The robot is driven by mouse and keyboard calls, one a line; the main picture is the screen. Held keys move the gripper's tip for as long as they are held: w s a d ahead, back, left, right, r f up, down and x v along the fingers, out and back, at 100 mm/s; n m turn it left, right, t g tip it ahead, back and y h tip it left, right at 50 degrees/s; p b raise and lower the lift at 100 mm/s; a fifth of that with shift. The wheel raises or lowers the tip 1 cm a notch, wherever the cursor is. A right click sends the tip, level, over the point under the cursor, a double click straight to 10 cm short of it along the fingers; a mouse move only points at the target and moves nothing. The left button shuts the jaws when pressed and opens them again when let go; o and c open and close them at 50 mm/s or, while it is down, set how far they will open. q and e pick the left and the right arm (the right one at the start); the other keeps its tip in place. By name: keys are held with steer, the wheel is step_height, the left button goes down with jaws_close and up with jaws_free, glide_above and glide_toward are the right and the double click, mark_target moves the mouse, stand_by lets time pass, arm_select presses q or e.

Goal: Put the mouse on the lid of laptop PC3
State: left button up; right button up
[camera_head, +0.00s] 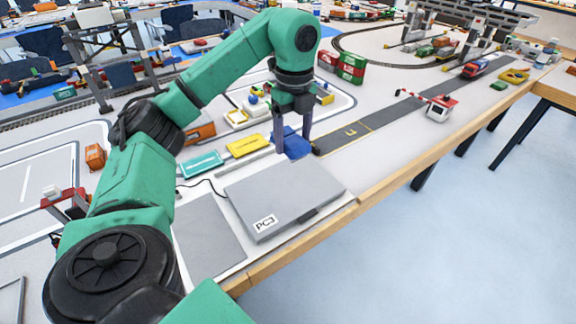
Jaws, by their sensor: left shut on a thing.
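Laptop PC3 (287,197) is closed near the table's front edge, its grey lid bare and a white "PC3" label on its near left corner. My left gripper (292,147) points down just behind the laptop, above the table's far side of it. A small dark thing (315,149) lies by the right finger. My right gripper is not in view.
A grey mat (207,235) lies left of the laptop. Teal (201,164) and yellow (249,146) pieces stand behind it. The front edge (300,235) drops to open floor.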

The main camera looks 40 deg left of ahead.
arm_select(q)
steer(key=b, duration=0.5)
glide_toward(292, 197)
step_height(292, 197, down, 6)
steer(key=shift+r, duration=0.1)
steer(key=shift+f, duration=0.25)
steer(key=o, duration=1.3)
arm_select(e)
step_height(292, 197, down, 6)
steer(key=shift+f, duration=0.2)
arm_select(q)
steer(key=shift+o, duration=0.2)
steer(key=shift+r, duration=0.1)
step_height(292, 197, up, 12)
steer(key=p, duration=0.3)
steer(key=shift+r, duration=0.15)
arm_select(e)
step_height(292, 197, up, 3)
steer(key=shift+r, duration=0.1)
